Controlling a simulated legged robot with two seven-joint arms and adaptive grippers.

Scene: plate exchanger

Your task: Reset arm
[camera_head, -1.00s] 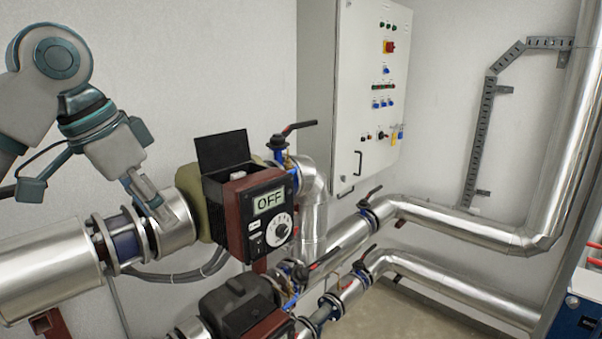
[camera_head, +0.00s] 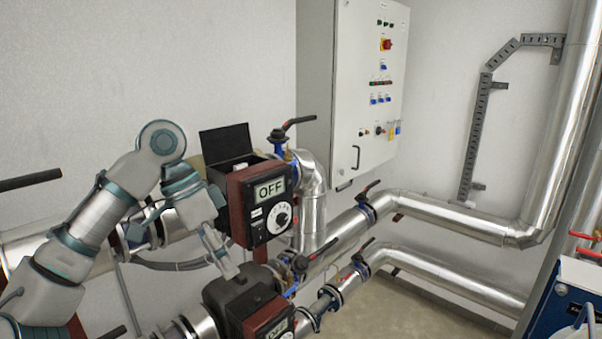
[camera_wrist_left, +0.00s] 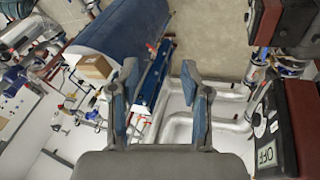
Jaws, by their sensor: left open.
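My left arm comes in from the left in the head view. Its gripper (camera_head: 222,254) points down, in front of the upper pump and just above the lower pump. In the left wrist view the two fingers of the left gripper (camera_wrist_left: 160,95) stand apart with nothing between them. The upper pump (camera_head: 268,203) has a display reading OFF, a white dial and a raised black lid (camera_head: 226,143). It also shows at the right edge of the left wrist view (camera_wrist_left: 268,150). My right gripper is not in view.
The lower pump (camera_head: 262,318) also reads OFF. Silver pipes (camera_head: 440,219) with red-black valve handles (camera_head: 372,186) run to the right. A white control cabinet (camera_head: 368,90) hangs on the wall. A blue unit (camera_head: 567,300) stands at the right edge. Floor (camera_head: 420,315) shows between pipes and unit.

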